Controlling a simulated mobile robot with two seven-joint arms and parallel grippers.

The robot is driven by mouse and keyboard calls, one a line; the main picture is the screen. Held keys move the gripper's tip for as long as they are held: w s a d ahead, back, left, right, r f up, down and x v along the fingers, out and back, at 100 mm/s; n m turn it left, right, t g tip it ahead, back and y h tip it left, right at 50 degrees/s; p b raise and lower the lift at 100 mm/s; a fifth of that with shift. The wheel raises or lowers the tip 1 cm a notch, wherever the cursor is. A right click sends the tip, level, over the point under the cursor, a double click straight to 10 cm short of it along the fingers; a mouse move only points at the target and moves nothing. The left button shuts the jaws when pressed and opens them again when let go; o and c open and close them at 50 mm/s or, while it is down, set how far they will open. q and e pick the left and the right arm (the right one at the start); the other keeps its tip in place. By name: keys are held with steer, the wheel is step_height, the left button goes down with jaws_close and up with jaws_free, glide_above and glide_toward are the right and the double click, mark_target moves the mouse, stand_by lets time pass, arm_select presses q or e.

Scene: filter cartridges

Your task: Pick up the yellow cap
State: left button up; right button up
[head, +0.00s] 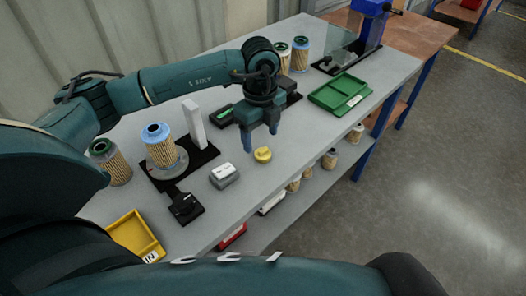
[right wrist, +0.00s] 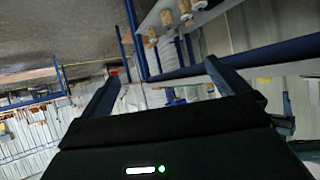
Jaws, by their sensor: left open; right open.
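The yellow cap (head: 262,154) is a small round piece lying on the grey workbench top, near its front edge, in the head view. My left gripper (head: 261,143) comes down from above with its fingers spread, just behind and over the cap. One blue finger is to the left of the cap and the other to the upper right. The gap between the fingers is empty as far as I can see. My right gripper (right wrist: 160,82) shows in the right wrist view with its two fingers wide apart and nothing between them. The cap is not visible there.
A grey-white block (head: 224,176) sits left of the cap. A filter cartridge with a blue top (head: 160,147) stands on a black fixture. A green tray (head: 341,95) lies to the right, a yellow tray (head: 136,236) at lower left. Bench between cap and green tray is clear.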

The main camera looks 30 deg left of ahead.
mark_target(263, 149)
arm_select(q)
steer(key=f, duration=0.4)
steer(key=shift+w+d+f+p, duration=0.15)
steer(key=shift+w+f+p, duration=0.15)
steer(key=shift+p, duration=0.1)
steer(key=shift+f, duration=0.25)
arm_select(e)
steer(key=shift+s, duration=0.15)
arm_select(q)
steer(key=shift+c, duration=0.3)
steer(key=c, duration=0.8)
arm_select(e)
steer(key=shift+r, duration=0.15)
arm_select(q)
steer(key=shift+c, duration=0.2)
